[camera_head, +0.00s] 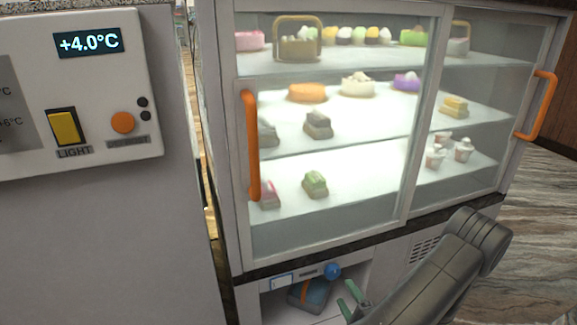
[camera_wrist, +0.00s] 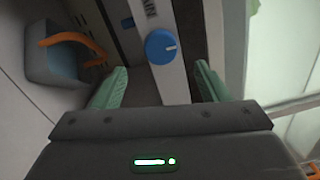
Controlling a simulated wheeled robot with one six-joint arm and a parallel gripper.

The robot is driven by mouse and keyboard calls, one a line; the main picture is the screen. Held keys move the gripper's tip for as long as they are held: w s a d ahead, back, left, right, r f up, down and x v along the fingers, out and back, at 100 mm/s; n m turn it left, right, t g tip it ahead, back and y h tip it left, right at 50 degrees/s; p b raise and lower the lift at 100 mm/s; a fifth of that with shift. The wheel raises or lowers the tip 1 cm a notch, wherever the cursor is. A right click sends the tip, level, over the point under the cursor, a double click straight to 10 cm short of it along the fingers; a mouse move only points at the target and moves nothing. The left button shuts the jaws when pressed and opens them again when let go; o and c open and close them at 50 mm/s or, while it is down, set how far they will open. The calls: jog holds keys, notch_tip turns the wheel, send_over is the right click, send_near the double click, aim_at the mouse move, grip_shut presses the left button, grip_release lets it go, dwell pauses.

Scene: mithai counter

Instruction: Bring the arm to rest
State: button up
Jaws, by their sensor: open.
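My gripper (camera_head: 353,294) is at the bottom of the head view, in front of the lower compartment of the display case. Its green fingers are apart, and part of it is hidden behind my arm. In the wrist view my gripper (camera_wrist: 161,75) has its two green fingers spread with nothing held between them. A blue knob (camera_wrist: 161,47) on a pale panel shows beyond the gap between the fingers. The same blue knob (camera_head: 332,270) is just above and left of the gripper in the head view. My dark grey arm reaches in from the lower right.
A glass display case (camera_head: 250,215) with sweets on its shelves has orange handles (camera_head: 251,150). A grey-blue bin (camera_wrist: 50,66) with an orange handle sits in the lower compartment. A control panel (camera_head: 92,130) reading +4.0°C stands at the left. Marbled floor (camera_head: 545,230) lies open at right.

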aim_at(334, 274)
jog(key=b+x, duration=0.1)
jog(key=x, duration=0.7)
jog(key=shift+b, duration=0.3)
jog(key=shift+s+d, duration=0.1)
jog(key=shift+s, duration=0.1)
jog(key=r+p+v, duration=0.1)
jog(key=p+v, duration=0.3)
jog(key=v, duration=1)
jog(key=b+x, duration=0.1)
jog(key=x, duration=0.3)
jog(key=b+x, duration=0.2)
jog(key=x, duration=0.3)
jog(key=f+b+x, duration=0.1)
jog(key=x, duration=0.4)
jog(key=shift+w, duration=0.2)
jog(key=shift+s+r+m+p, duration=0.1)
jog(key=shift+m+p, duration=0.3)
jog(key=shift+m, duration=0.5)
jog(key=m+p, duration=0.2)
jog(key=shift+r+m, duration=0.15)
jog(key=shift+m, duration=0.15)
jog(key=m+p, duration=0.3)
jog(key=m, duration=0.1)
jog(key=shift+m+h+p, duration=0.3)
jog(key=shift+h+p, duration=0.1)
jog(key=m+p, duration=0.4)
jog(key=m, duration=0.1)
jog(key=shift+m+p, duration=1.25)
jog(key=shift+m, duration=0.65)
